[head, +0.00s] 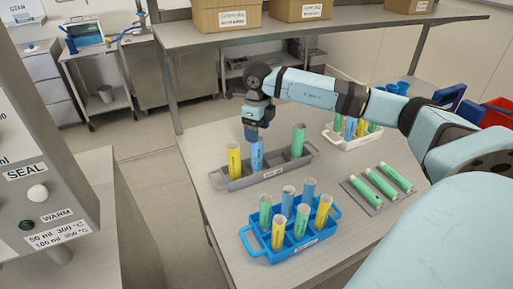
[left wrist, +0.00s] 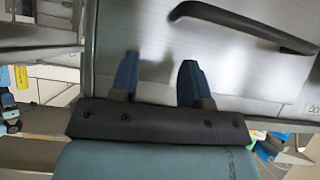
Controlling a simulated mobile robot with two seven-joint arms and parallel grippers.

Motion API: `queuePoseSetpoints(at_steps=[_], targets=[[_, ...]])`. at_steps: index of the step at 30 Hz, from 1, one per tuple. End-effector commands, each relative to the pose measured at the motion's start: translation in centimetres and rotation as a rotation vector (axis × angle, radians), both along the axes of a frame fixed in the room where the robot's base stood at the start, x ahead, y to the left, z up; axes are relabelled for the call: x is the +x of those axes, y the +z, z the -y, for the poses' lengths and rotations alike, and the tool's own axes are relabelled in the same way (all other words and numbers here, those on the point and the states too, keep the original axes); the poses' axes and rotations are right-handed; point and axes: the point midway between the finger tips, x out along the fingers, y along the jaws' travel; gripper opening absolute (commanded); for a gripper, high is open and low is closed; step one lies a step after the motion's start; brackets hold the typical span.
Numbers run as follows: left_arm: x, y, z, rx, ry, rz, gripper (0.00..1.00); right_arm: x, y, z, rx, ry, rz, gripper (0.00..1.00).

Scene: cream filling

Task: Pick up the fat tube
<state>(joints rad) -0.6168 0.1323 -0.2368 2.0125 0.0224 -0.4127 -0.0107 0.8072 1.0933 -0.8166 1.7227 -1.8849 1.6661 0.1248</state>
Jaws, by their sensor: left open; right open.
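A grey rack (head: 272,172) on the table holds a yellow tube (head: 235,160), a blue tube (head: 257,154) and a green tube (head: 298,141), all upright and wide. Which one is the fat tube I cannot tell for sure. My right gripper (head: 252,133) points down at the top of the blue tube and hides its upper end. It is open; whether its fingers are around the tube or just above it is unclear. My left gripper (left wrist: 158,78) is open and empty in the left wrist view, in front of a metal surface.
A blue rack (head: 298,253) with several tubes stands in front. A white rack (head: 348,142) stands behind, and a grey tray (head: 375,192) with green tubes lies at right. A sealing machine (head: 40,190) is at left. A dark handle (left wrist: 245,22) is near my left gripper.

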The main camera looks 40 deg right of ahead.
Motion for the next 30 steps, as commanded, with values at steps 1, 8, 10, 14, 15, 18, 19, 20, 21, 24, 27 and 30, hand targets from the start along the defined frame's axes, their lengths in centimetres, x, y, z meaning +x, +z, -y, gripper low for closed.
queuePoseSetpoints(at_steps=[1, 8, 10, 14, 15, 18, 19, 20, 21, 24, 27, 30], targets=[[0.2, 0.1, 0.0, 0.001, 0.000, 0.003, 0.43, 0.0, -0.4, 0.0, 0.001, 0.000, 0.000, 0.72], [0.4, 0.5, -0.1, 0.002, 0.001, 0.010, 0.43, 0.2, -1.8, 0.0, 0.002, 0.000, -0.002, 0.72], [0.4, 0.7, -0.1, 0.003, 0.001, 0.011, 0.43, 0.3, -2.8, 0.1, 0.001, 0.000, -0.004, 0.72], [0.4, 0.9, -0.2, 0.005, 0.000, 0.017, 0.43, 0.4, -4.9, 0.1, 0.001, -0.001, -0.004, 0.72], [0.4, 0.9, -0.2, 0.005, 0.000, 0.019, 0.43, 0.4, -5.3, 0.1, 0.002, 0.000, -0.002, 0.72], [0.4, 0.9, -0.2, 0.005, 0.000, 0.019, 0.43, 0.4, -5.8, 0.1, 0.000, 0.000, 0.001, 0.72], [0.4, 0.9, -0.2, 0.006, -0.001, 0.018, 0.43, 0.4, -5.8, 0.1, 0.000, 0.001, 0.001, 0.72], [0.4, 0.8, -0.2, 0.006, -0.001, 0.018, 0.43, 0.4, -5.8, 0.1, 0.000, 0.001, 0.001, 0.72], [0.4, 0.8, -0.2, 0.007, -0.001, 0.017, 0.43, 0.4, -5.8, 0.1, 0.000, 0.001, 0.001, 0.72], [0.3, 0.8, -0.2, 0.007, -0.001, 0.016, 0.43, 0.4, -5.8, 0.1, 0.000, 0.001, 0.001, 0.63], [0.3, 0.7, -0.3, 0.009, -0.002, 0.014, 0.43, 0.4, -5.8, 0.1, 0.000, 0.000, 0.001, 0.40], [0.3, 0.7, -0.3, 0.009, -0.002, 0.013, 0.43, 0.4, -5.8, 0.1, 0.000, 0.000, 0.001, 0.17]])
